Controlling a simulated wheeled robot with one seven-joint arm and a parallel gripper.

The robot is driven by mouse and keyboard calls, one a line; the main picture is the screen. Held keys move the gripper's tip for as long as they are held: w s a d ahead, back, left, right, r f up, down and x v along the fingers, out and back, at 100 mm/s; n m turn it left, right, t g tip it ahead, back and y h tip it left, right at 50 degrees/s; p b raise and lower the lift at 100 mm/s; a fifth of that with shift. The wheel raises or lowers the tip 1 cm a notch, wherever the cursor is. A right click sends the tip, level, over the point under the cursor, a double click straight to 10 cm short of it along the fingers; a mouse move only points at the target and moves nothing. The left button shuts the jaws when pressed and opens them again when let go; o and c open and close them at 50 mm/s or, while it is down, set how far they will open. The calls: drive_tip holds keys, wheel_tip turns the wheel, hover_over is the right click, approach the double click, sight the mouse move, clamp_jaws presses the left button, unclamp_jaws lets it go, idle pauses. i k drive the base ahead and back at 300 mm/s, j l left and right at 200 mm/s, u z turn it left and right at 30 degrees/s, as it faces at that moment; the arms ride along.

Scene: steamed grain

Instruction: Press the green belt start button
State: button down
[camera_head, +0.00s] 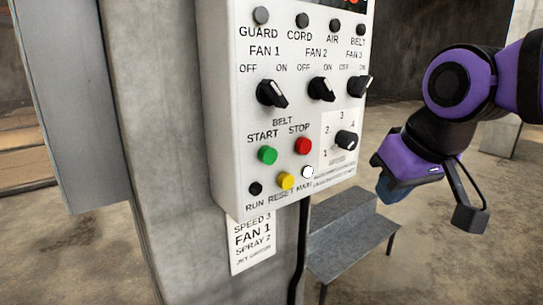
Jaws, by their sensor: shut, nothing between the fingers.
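The green belt start button (267,155) sits on the front of a white control box, under the word START. The red stop button (303,146) is to its right. My gripper (386,192) hangs in the air right of the box, pointing down and left. It is shut with nothing held and is clearly apart from the green button. The fingers look small and their tips are hard to make out. Nothing covers the green button.
The control box (226,110) also bears three fan knobs, a dial (346,140), a yellow reset button (286,181), a white button (307,172) and a dark run lamp (255,188). A paper note (252,245) hangs below. A grey metal step (350,235) stands below right.

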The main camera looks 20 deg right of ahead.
sight(267, 155)
drive_tip(key=j, duration=3.5)
drive_tip(key=j+z, duration=0.1)
drive_tip(key=z, duration=1.2)
